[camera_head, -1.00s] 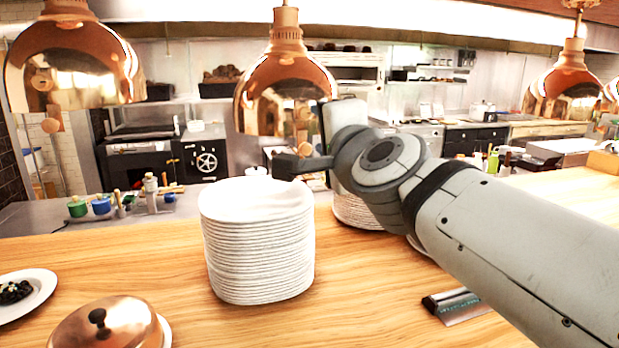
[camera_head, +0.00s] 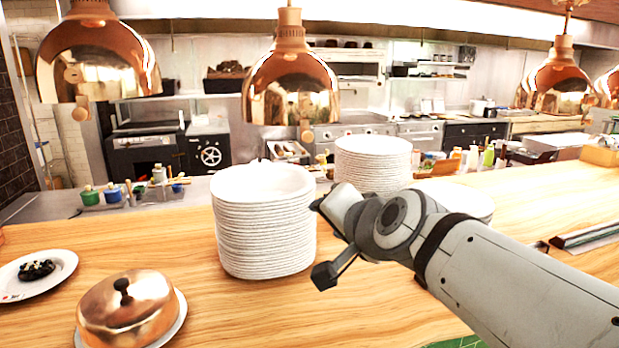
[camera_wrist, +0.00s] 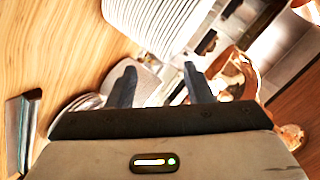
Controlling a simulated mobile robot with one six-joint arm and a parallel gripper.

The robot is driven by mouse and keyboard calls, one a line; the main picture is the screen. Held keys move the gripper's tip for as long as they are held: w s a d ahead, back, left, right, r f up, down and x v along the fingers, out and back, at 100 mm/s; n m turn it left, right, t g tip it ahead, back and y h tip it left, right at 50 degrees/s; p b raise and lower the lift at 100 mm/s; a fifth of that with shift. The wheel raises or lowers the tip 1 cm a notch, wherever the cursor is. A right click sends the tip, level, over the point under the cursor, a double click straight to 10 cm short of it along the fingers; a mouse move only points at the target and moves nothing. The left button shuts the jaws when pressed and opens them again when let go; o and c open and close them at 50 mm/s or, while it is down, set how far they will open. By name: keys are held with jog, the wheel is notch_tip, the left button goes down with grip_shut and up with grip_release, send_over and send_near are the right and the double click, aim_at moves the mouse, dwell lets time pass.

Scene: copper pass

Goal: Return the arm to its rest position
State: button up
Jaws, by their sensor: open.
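My gripper (camera_wrist: 160,86) is open in the wrist view, its two dark fingers spread with nothing held between them. In the head view my arm reaches in from the right, and its wrist end is just right of a tall stack of white plates (camera_head: 265,225), above the wooden counter (camera_head: 400,315). The fingers are not clear in that view. In the wrist view a plate stack (camera_wrist: 160,22) shows beyond the fingers, at the top.
A second plate stack (camera_head: 372,160) stands behind my wrist, and a lower one (camera_head: 460,197) is partly hidden by my arm. A copper cloche (camera_head: 128,312) and a plate of dark food (camera_head: 62,266) are at left. Copper lamps (camera_head: 290,85) hang above. The front middle counter is clear.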

jog(key=s+d+f+n+g+h, duration=0.1)
jog(key=s+d+f+n+g, duration=0.1)
jog(key=f, duration=0.5)
jog(key=s+d+f+n+g+h, duration=0.2)
jog(key=s+d+f+g, duration=0.2)
jog(key=s+f, duration=0.3)
jog(key=s+d+f+n+g+h, duration=0.2)
jog(key=s+d+f, duration=0.3)
jog(key=f, duration=0.3)
jog(key=shift+s+d+n+g, duration=0.25)
jog(key=shift+n+g, duration=0.05)
jog(key=shift+g, duration=0.6)
